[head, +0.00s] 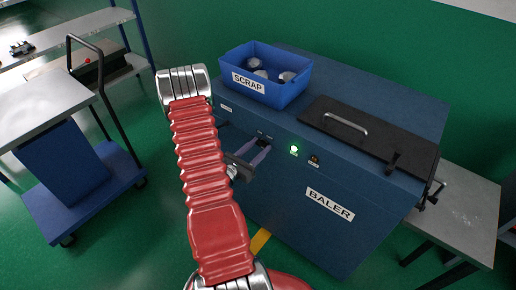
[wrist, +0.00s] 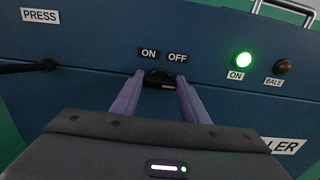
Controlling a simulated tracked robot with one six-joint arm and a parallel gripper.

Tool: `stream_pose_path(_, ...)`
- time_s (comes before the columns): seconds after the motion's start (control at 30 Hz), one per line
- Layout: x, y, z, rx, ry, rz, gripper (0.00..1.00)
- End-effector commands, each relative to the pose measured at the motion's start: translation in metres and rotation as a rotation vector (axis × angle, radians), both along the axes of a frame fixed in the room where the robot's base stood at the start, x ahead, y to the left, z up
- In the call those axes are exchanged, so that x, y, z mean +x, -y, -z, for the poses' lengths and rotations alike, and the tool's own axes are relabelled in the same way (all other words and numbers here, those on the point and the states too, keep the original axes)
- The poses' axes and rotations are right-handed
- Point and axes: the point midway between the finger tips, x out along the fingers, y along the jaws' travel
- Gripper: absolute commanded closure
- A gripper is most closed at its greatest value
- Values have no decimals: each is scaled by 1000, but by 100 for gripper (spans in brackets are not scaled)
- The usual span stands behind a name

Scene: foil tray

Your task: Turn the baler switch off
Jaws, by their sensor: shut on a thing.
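The baler (head: 310,175) is a dark blue cabinet with a white BALER label on its front. Its switch (wrist: 160,76) is a small black knob on the front panel, just below the ON and OFF labels. My gripper (wrist: 160,82) has its two purple fingers on either side of the knob and is shut on it. In the head view my gripper (head: 262,144) reaches the front panel, and its fingers hide most of the switch. A green lamp (wrist: 243,60) labelled ON is lit to the right of the switch. The knob's exact pointing direction cannot be told.
A dark button (wrist: 284,67) labelled BALE is right of the lamp. A black lever (wrist: 28,66) is at left below the PRESS label. A blue scrap bin (head: 290,95) and a black hatch (head: 370,130) are on top. A cart (head: 85,200) stands at left.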

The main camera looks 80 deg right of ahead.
Motion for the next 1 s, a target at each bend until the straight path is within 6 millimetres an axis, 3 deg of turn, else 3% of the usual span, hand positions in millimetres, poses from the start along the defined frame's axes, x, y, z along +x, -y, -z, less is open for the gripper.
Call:
stream_pose_path(0.57, 3, 1, 0, 40, -92, -5, 82)
stream_pose_path(1.0, 5, 2, 0, 176, -410, -6, 82)
